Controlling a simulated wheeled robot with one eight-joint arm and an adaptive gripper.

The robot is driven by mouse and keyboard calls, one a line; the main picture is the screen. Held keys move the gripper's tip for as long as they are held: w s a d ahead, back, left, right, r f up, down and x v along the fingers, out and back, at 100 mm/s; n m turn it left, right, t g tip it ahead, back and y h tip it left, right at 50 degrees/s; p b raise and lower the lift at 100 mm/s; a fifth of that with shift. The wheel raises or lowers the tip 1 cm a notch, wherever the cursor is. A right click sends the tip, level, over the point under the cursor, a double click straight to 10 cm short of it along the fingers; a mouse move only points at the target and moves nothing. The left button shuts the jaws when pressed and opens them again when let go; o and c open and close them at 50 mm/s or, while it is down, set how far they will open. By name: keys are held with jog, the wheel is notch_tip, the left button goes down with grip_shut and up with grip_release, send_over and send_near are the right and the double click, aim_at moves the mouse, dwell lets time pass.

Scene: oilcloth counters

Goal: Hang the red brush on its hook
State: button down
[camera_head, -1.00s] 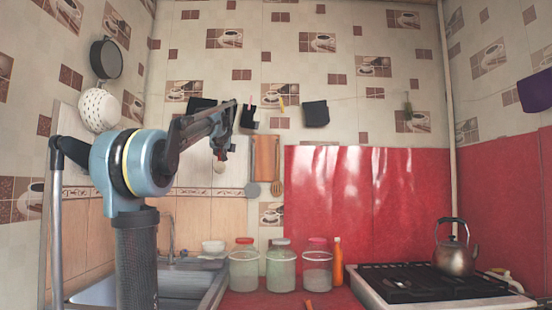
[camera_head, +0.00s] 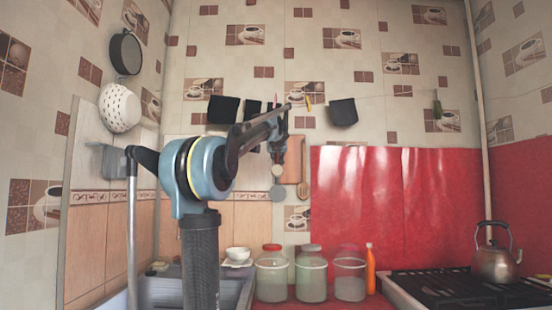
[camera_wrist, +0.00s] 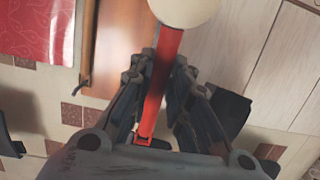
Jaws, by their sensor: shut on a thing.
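The red brush shows in the wrist view as a straight red handle (camera_wrist: 161,75) with a round cream head (camera_wrist: 184,10) at the top edge. My gripper (camera_wrist: 152,80) is shut on the handle. In the head view my gripper (camera_head: 279,142) is raised before the back wall, in front of the dark cloths, with the brush's pale head (camera_head: 277,171) below it. The handle is mostly hidden there by the gripper. I cannot make out the brush's hook; my arm covers part of the wall.
Dark cloths (camera_head: 342,112) hang along a line. Jars (camera_head: 311,275), an orange bottle (camera_head: 370,270) and a kettle (camera_head: 495,262) stand below. A colander (camera_head: 119,108) and pan (camera_head: 125,53) hang left.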

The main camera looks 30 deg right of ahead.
jog(key=shift+w+d, duration=0.1)
jog(key=shift+d, duration=0.1)
jog(key=x, duration=0.8)
jog(key=shift+w, duration=0.4)
dwell(0.9)
jog(key=shift+d, duration=0.1)
dwell(0.5)
jog(key=c, duration=1.4)
grip_release()
jog(key=shift+c, duration=0.2)
jog(key=v, duration=1.1)
jog(key=shift+s+a, duration=0.3)
